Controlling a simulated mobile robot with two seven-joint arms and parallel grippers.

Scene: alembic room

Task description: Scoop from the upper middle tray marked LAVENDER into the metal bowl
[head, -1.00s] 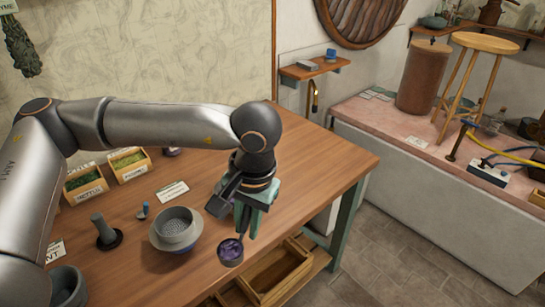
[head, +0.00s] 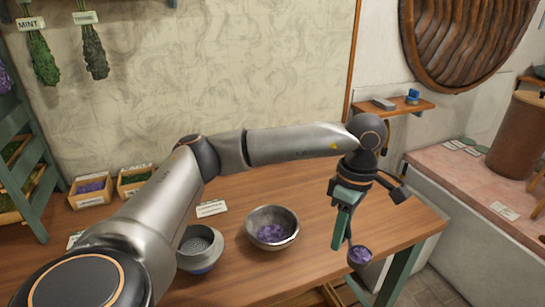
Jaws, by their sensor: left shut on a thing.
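My left gripper (head: 343,232) is shut on a small dark scoop (head: 369,262). Purple bits (head: 359,254) that look like lavender fill the scoop. It hangs near the table's right front edge, to the right of the metal bowl. The metal bowl (head: 256,217) stands on the table and has purple bits (head: 271,233) in its bottom. A wooden tray with purple contents (head: 90,188) sits at the far left; its label is too small to read. I cannot tell which tray is the upper middle one. My right gripper is not in view.
A grey strainer-like vessel (head: 197,243) stands left of the metal bowl, partly hidden by my arm. A tray of green herbs (head: 133,180) and a white card (head: 212,208) are behind. A green rack (head: 27,175) stands at the left. The table (head: 310,195) behind the bowl is clear.

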